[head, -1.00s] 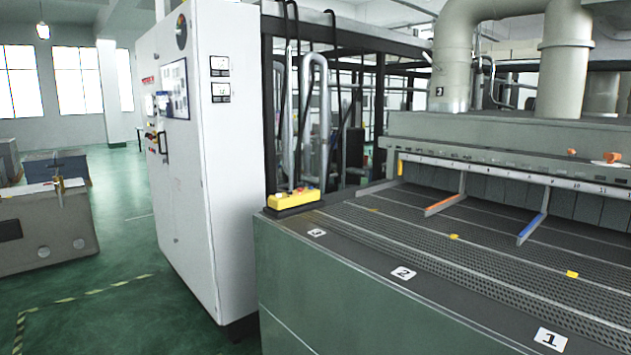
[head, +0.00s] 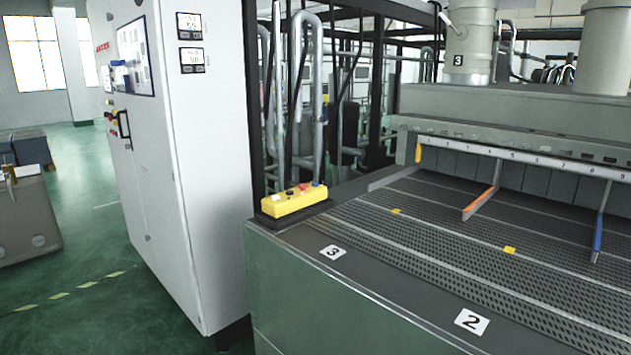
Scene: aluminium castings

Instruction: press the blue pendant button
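The yellow pendant (head: 294,202) lies on a dark base at the near left corner of the grey machine table. Neither of my grippers is in view.
A tall white control cabinet (head: 172,160) stands just left of the pendant. The perforated machine bed (head: 430,235) spreads to the right, with an orange bar (head: 479,203) and a blue bar (head: 598,232) above it. Green floor (head: 90,240) is open at the left.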

